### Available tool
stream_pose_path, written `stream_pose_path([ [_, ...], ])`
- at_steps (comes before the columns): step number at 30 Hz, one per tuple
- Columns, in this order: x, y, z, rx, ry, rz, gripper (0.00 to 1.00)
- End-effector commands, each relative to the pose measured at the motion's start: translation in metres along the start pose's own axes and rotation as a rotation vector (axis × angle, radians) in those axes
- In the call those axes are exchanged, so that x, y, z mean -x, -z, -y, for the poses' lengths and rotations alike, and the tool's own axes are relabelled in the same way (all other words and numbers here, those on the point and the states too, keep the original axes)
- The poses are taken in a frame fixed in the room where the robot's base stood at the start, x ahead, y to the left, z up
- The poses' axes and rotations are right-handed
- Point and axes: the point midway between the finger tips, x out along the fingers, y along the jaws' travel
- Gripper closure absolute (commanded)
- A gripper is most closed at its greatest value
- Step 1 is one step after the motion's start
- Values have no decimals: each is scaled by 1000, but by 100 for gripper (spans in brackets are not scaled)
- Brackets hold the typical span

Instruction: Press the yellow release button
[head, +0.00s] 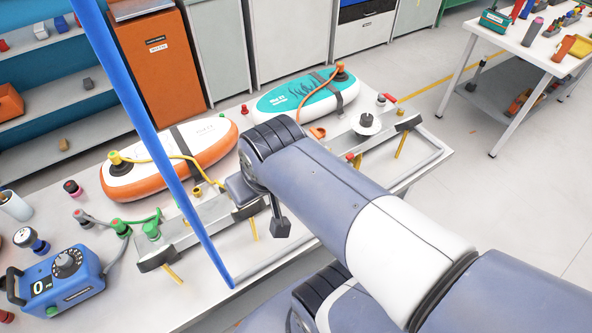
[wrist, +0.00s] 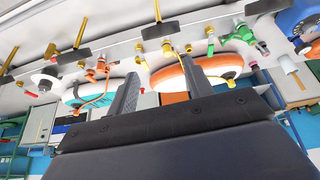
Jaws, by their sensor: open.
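A small yellow knob (head: 197,192) stands on the grey manifold rail, just left of my wrist in the head view; it looks like the release button, but I cannot be sure. In the wrist view a yellow-orange knob (wrist: 167,46) shows just beyond and between my fingertips, apart from them. My gripper (wrist: 160,67) is open and empty, its two dark fingers spread. In the head view my gripper (head: 280,226) is mostly hidden by my arm, with one dark finger hanging in front of the rail.
Orange-white (head: 182,160) and teal (head: 300,95) inflatable boards lie behind the rail. Yellow levers (head: 252,228) jut from the rail's front. A blue pump box (head: 66,284) reading 0 and green hose fittings (head: 151,230) are at left. A blue pole (head: 150,140) crosses the view.

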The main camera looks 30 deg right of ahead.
Motion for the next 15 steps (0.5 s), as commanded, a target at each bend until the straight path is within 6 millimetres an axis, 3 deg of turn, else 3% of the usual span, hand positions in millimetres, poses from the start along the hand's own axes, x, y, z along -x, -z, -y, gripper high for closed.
stream_pose_path([
  [15, 0, 0, 0, 0, 0, 0, 94],
])
